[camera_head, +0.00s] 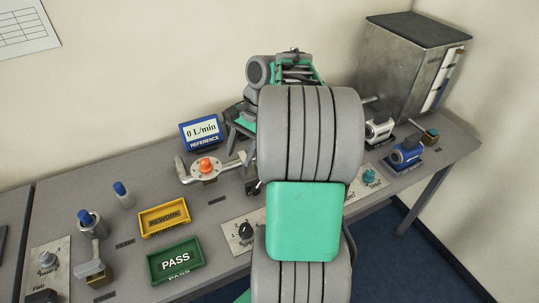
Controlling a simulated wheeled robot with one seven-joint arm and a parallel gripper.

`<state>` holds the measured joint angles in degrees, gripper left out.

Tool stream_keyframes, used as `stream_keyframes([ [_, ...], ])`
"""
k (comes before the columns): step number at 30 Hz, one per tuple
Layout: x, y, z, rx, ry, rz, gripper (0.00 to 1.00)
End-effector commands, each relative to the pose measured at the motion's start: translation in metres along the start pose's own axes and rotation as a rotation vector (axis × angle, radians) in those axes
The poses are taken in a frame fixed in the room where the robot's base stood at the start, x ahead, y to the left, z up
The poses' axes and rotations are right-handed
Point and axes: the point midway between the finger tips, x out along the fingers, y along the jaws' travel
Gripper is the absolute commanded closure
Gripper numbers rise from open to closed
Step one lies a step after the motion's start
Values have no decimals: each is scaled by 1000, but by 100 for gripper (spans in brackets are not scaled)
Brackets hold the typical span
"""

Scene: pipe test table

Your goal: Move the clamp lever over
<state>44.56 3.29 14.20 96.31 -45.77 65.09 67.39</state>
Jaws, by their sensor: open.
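No part is labelled as the clamp lever, so I cannot tell for certain which it is. A grey bent lever (92,258) stands on a brass block at the front left of the table. A small block with a green top and a thin grey lever (429,134) sits at the far right. My gripper (241,128) is partly in view beside the blue reference display, left of my arm. It is open, and its fingertips are largely hidden. My arm covers the middle of the table.
An orange-knobbed metal fitting (206,165) lies below the display (201,132). Yellow rework (164,218) and green pass (176,262) trays are at the front left. Blue-capped parts (89,223) stand left. A metal cabinet (410,65) and blue device (404,153) are right.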

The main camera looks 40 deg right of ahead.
Motion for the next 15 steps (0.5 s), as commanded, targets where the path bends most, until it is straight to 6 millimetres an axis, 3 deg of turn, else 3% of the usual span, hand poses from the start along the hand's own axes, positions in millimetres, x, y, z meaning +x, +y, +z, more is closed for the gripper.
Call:
stream_keyframes([
  [1,-15,21,-32,144,-31,-8,56],
  [3,-23,48,-61,295,-61,-15,56],
  [6,-27,76,-82,420,-85,-18,56],
  [10,-16,84,-88,459,-92,-19,56],
  [15,18,83,-86,458,-90,-20,56],
])
